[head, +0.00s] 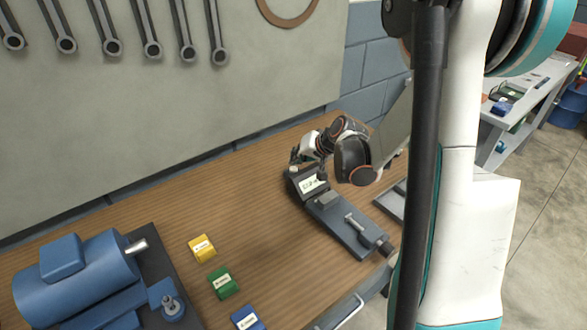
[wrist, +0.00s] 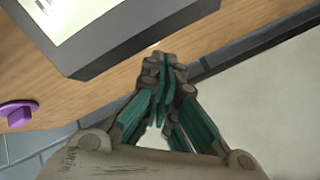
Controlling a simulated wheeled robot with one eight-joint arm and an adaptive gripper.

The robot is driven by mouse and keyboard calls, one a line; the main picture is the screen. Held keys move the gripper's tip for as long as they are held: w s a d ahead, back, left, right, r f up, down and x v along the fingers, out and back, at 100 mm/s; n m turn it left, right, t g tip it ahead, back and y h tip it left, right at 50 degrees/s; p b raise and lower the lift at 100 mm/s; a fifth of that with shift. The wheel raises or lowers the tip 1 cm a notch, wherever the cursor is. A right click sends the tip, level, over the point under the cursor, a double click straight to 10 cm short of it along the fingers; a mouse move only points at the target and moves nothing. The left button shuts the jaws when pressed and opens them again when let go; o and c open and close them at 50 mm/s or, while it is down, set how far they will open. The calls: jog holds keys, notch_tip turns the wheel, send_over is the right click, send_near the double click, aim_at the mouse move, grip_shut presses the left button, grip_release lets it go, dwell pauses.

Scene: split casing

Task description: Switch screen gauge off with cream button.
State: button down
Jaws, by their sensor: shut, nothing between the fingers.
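The screen gauge (head: 303,197) is a dark grey unit on the wooden bench, with a small pale lit screen bearing dark marks too small to read. In the wrist view a grey housing (wrist: 115,50) with a bright panel fills the upper left, probably the same gauge. My gripper (wrist: 162,72) is shut and empty, its fingertips together just beyond the housing's lower right edge in the picture; I cannot tell whether they touch it. In the head view my gripper (head: 310,150) is at the gauge's back end, its fingertips partly hidden.
A purple knob-like piece (wrist: 18,112) shows at the left of the wrist view. Yellow (head: 202,248), green (head: 223,283) and blue (head: 247,319) labelled blocks and a blue motor-like machine (head: 95,275) stand left of the gauge. Wrenches (head: 150,48) hang on the wall board behind.

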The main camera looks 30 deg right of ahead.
aim_at(296, 167)
jog(key=shift+f+b, duration=0.3)
jog(key=shift+f, duration=0.1)
jog(key=shift+f+b, duration=0.35)
jog(key=shift+f, duration=0.05)
dwell(0.5)
jog(key=shift+r, duration=0.1)
jog(key=shift+r+p, duration=0.55)
jog(key=shift+r, duration=0.25)
jog(key=shift+r, duration=0.1)
jog(key=shift+r+p, duration=2.1)
jog(key=shift+r, duration=0.75)
